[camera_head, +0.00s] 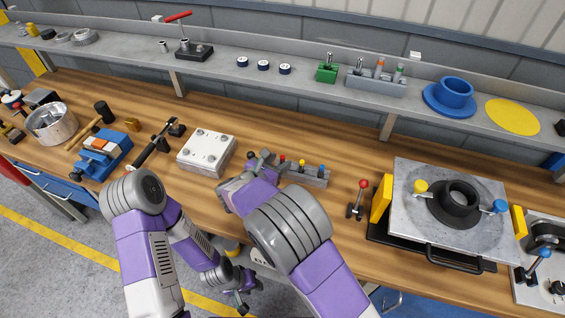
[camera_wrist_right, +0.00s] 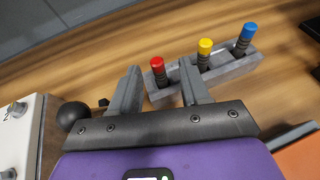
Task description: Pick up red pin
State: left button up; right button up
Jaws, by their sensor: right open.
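The red pin (camera_wrist_right: 158,68) stands upright in a grey block (camera_wrist_right: 221,75) beside a yellow pin (camera_wrist_right: 204,47) and a blue pin (camera_wrist_right: 246,34). In the head view the red pin (camera_head: 283,159) is at the left end of the block (camera_head: 312,178), partly hidden by my right gripper. My right gripper (camera_head: 260,158) is open. In the right wrist view its fingers (camera_wrist_right: 158,78) point towards the red pin, which shows in the gap between them, and they are not closed on it. My left gripper (camera_head: 250,292) hangs low in front of the bench, its fingers apart and empty.
A white plate block (camera_head: 207,152) is left of the right gripper. A red-knobbed lever (camera_head: 358,199) and a metal plate fixture (camera_head: 415,220) stand to the right. A shelf (camera_head: 220,72) with parts runs behind. Bare wood lies between block and shelf.

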aim_at(281, 159)
jog(key=x, duration=0.3)
jog(key=shift+w+f, duration=0.1)
jog(key=shift+w, duration=0.25)
grip_shut()
